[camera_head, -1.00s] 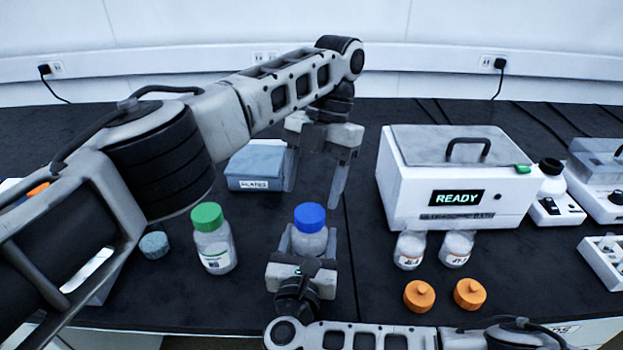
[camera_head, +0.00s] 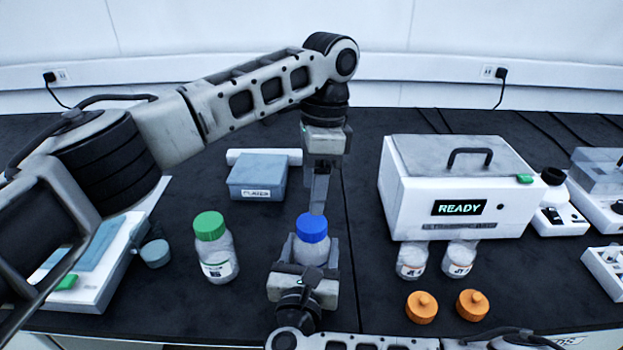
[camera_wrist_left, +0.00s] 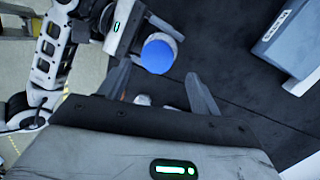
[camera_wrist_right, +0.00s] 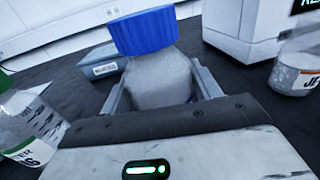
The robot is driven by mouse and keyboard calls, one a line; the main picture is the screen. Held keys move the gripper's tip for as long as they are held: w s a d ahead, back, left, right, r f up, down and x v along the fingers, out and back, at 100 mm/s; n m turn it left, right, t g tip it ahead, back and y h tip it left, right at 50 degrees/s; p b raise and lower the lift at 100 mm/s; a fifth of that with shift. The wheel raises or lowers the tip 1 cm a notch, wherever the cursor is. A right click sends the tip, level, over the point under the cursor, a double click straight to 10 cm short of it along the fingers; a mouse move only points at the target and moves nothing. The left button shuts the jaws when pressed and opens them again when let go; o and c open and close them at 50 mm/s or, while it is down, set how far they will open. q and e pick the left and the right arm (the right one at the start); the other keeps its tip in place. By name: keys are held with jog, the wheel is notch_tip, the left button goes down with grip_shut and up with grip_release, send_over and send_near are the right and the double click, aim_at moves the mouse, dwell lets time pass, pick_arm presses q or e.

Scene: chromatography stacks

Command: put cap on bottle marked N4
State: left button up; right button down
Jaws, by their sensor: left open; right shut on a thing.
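A clear bottle (camera_head: 309,254) with a blue cap (camera_head: 312,227) stands upright between the fingers of my right gripper (camera_head: 311,256), which is shut on its body. The blue cap sits on the bottle's mouth in the right wrist view (camera_wrist_right: 143,31). I cannot see a label on this bottle, so I cannot tell whether it is marked N4. My left gripper (camera_head: 318,205) points down just above the blue cap. It is open and empty. In the left wrist view the cap (camera_wrist_left: 158,53) lies just past the fingertips, roughly between them.
A green-capped bottle (camera_head: 216,255) stands to the left. Two uncapped jars (camera_head: 412,260) (camera_head: 458,260) stand before the white READY box (camera_head: 455,185), with two orange caps (camera_head: 421,307) (camera_head: 472,305) in front. A blue-grey box (camera_head: 257,178) lies behind.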

aim_at(312, 222)
pick_arm(q)
jog(key=n, duration=0.5)
jog(key=shift+s+r, duration=0.1)
jog(key=shift+r, duration=0.05)
jog(key=n, duration=0.4)
jog(key=n+t, duration=0.1)
jog(key=n, duration=0.1)
jog(key=shift+s+a+r+n+h, duration=0.1)
jog(key=shift+s+r+n+h, duration=0.1)
jog(key=shift+r+n+h, duration=0.15)
jog(key=n, duration=0.4)
jog(key=shift+s+r+n, duration=0.1)
jog(key=shift+s+n, duration=0.1)
jog(key=shift+n, duration=0.05)
jog(key=n, duration=0.5)
jog(key=shift+s+a+r+t+h, duration=0.1)
jog(key=shift+s+r+t+h, duration=0.1)
jog(key=shift+t+h, duration=0.1)
jog(key=shift+f, duration=4)
jog(key=shift+c, duration=0.3)
